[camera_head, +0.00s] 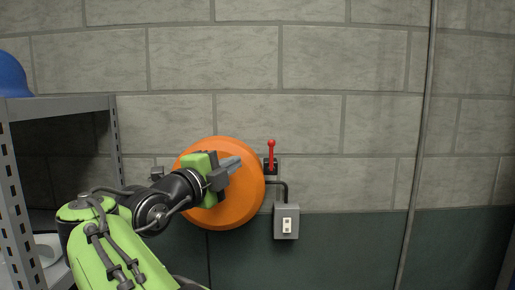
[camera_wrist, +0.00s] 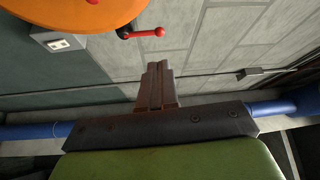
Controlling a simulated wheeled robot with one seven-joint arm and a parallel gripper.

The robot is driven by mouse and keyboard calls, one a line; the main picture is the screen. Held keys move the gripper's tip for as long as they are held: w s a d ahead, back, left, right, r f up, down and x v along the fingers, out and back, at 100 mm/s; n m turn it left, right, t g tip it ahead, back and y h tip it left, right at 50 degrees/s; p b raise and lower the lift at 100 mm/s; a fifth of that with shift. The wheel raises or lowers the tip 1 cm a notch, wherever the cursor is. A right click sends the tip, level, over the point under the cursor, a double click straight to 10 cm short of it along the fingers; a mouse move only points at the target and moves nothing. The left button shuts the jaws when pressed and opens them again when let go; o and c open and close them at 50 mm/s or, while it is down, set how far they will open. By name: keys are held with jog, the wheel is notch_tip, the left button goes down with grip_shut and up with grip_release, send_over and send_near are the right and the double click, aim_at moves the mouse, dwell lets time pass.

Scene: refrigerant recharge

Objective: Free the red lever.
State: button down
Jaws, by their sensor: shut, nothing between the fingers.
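The red lever (camera_head: 271,150) stands upright on a small dark base on the block wall, just right of a large orange disc (camera_head: 222,212). In the wrist view the red lever (camera_wrist: 147,32) lies sideways at the top, beside the rim of the orange disc (camera_wrist: 60,14). My gripper (camera_head: 234,163) is in front of the disc's upper right part, left of the lever and apart from it. In the wrist view my gripper (camera_wrist: 158,68) has its fingers together and empty, below the lever in the picture. My arm and gripper hide part of the disc.
A grey switch box (camera_head: 286,222) with a bent conduit is below the lever. A vertical pipe (camera_head: 418,150) runs up the wall at right. A grey metal shelf (camera_head: 62,104) with a blue object (camera_head: 10,75) stands at left. The wall between lever and pipe is clear.

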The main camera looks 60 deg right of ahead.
aim_at(269, 144)
jog(key=shift+d, duration=0.1)
jog(key=d+p, duration=0.2)
jog(key=d, duration=0.2)
jog(key=d+r+p, duration=0.1)
jog(key=d+p, duration=0.1)
jog(key=d, duration=0.3)
jog(key=s+d+p, duration=0.1)
jog(key=d+p, duration=0.1)
jog(key=d, duration=0.2)
jog(key=shift+s+d+r, duration=0.1)
jog(key=shift+d+r, duration=0.1)
jog(key=shift+d+f, duration=0.1)
jog(key=shift+d, duration=0.15)
jog(key=shift+a, duration=0.1)
